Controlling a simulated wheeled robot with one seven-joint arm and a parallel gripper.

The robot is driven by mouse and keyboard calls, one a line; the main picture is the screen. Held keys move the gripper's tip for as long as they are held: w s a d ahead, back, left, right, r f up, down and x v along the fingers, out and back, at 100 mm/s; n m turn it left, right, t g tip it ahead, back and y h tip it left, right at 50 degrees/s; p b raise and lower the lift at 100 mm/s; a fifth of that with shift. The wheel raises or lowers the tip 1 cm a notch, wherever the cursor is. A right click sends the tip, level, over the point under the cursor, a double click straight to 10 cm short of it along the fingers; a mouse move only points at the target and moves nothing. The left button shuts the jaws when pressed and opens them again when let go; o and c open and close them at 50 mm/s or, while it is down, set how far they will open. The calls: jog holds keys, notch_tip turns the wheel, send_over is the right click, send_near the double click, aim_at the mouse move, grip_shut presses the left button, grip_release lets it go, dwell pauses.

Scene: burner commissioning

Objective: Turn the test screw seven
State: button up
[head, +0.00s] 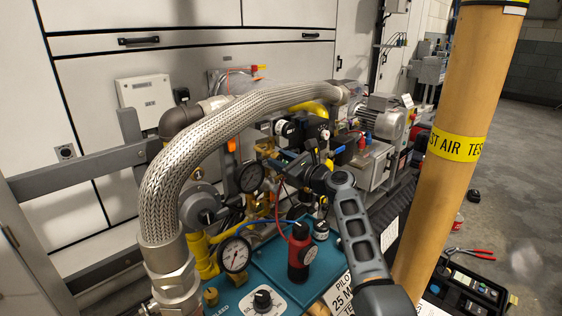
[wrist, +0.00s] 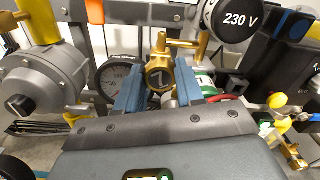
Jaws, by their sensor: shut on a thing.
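The brass test screw (wrist: 160,76) is in the middle of the wrist view, with a round dark face that seems to carry a 7 and a brass crossbar above it. My gripper (wrist: 163,92) has its two blue fingers on either side of this brass piece and is shut on it. In the head view my gripper (head: 290,160) reaches in among the pipework from the right. The screw is too hidden by the gripper and fittings to make out there. The exact contact of the fingertips is partly hidden.
A pressure gauge (wrist: 116,80) sits close behind the left finger. A grey round housing (wrist: 42,85) stands at left, a 230 V unit (wrist: 236,20) at upper right. A braided hose (head: 190,140) arches over the rig. A wooden-coloured column (head: 465,70) stands at right.

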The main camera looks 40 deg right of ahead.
jog(key=n+b, duration=0.3)
jog(key=n, duration=0.3)
jog(key=n+b, duration=0.3)
jog(key=n, duration=0.4)
jog(key=n+b, duration=0.3)
jog(key=n, duration=0.4)
jog(key=shift+a+f+b, duration=0.1)
jog(key=shift+f+b, duration=0.15)
jog(key=shift+b, duration=0.15)
jog(key=shift+n, duration=0.3)
jog(key=o, duration=1)
jog(key=shift+r, duration=0.1)
jog(key=shift+o, duration=0.2)
